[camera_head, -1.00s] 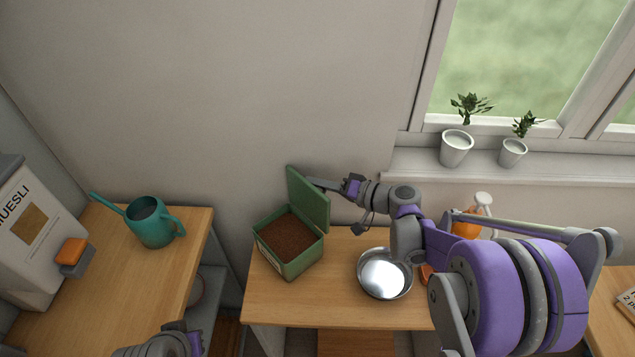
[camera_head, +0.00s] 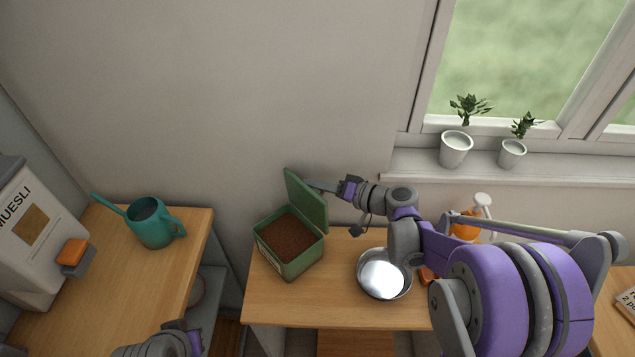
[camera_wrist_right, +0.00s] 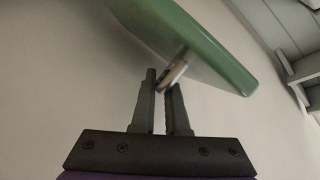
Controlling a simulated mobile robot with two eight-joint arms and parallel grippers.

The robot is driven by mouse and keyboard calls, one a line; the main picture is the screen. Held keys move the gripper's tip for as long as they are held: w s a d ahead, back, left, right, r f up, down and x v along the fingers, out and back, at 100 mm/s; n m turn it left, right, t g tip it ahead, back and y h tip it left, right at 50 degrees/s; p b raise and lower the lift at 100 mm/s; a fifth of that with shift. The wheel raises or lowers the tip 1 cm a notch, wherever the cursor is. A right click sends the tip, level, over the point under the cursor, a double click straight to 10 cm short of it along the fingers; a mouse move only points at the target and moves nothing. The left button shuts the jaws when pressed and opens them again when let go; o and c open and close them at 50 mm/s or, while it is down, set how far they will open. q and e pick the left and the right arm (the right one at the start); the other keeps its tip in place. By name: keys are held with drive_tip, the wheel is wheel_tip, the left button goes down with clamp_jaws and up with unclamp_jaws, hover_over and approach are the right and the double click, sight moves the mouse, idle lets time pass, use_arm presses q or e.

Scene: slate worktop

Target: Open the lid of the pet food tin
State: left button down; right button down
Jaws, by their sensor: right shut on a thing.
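The pet food tin (camera_head: 262,253) is a green box full of brown food, standing on the wooden worktop near the wall. Its green lid (camera_head: 307,202) stands open and roughly upright at the tin's back right side. My right gripper (camera_head: 313,186) is at the lid's outer face, near its upper part. In the right wrist view, the gripper (camera_wrist_right: 164,92) is shut on a small metallic tab (camera_wrist_right: 175,70) that sticks out from the lid (camera_wrist_right: 190,40).
A shiny metal bowl (camera_head: 384,276) stands right of the tin, below my right arm. An orange bottle (camera_head: 466,228) is behind the arm. A teal watering can (camera_head: 152,225) and a muesli dispenser (camera_head: 32,245) stand on the left counter, across a gap.

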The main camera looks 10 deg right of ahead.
drive_tip(key=shift+a, duration=0.15)
drive_tip(key=c, duration=1.2)
unclamp_jaws()
drive_tip(key=shift+s+r, duration=0.1)
drive_tip(key=v, duration=1.1)
drive_tip(key=shift+b, duration=0.35)
